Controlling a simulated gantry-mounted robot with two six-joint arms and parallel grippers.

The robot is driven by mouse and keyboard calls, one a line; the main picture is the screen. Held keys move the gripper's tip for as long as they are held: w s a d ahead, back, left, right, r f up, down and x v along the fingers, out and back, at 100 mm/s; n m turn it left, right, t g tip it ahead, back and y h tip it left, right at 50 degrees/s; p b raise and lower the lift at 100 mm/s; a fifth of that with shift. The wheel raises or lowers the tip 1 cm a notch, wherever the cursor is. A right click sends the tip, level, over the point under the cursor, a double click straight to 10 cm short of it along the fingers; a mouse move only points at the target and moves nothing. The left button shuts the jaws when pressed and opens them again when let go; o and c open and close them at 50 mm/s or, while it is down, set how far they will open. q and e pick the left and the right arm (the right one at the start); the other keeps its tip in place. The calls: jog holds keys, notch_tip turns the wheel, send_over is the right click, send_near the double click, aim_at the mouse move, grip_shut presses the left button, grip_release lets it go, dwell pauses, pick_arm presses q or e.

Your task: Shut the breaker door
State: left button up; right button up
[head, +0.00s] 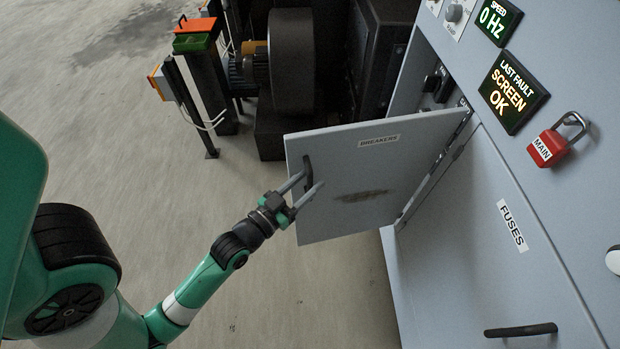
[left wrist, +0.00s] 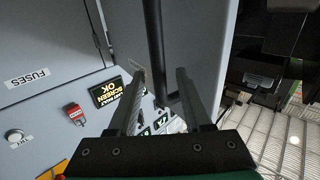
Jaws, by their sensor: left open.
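The breaker door (head: 345,170) is a grey panel labelled BREAKERS. It stands wide open, swung out from the cabinet (head: 500,170), with its hinge side at the right. Its black handle (head: 307,172) is near the door's free left edge. My left gripper (head: 311,180) is at this handle with its fingers open, one on each side. In the left wrist view the dark handle bar (left wrist: 154,45) runs between the two open fingers (left wrist: 160,70); I cannot tell whether either touches it. The right gripper is not in view.
The open breaker compartment shows dark switches (head: 436,84). A red MAIN padlock (head: 546,148) and lit displays (head: 513,92) are on the cabinet. A closed FUSES panel (head: 490,240) has a black handle (head: 520,330). Machinery (head: 292,65) stands behind the door. The floor at left is clear.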

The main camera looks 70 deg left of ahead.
pick_arm(q)
jog(key=shift+w+a, duration=0.2)
jog(key=shift+w, duration=0.2)
grip_shut()
dwell(1.2)
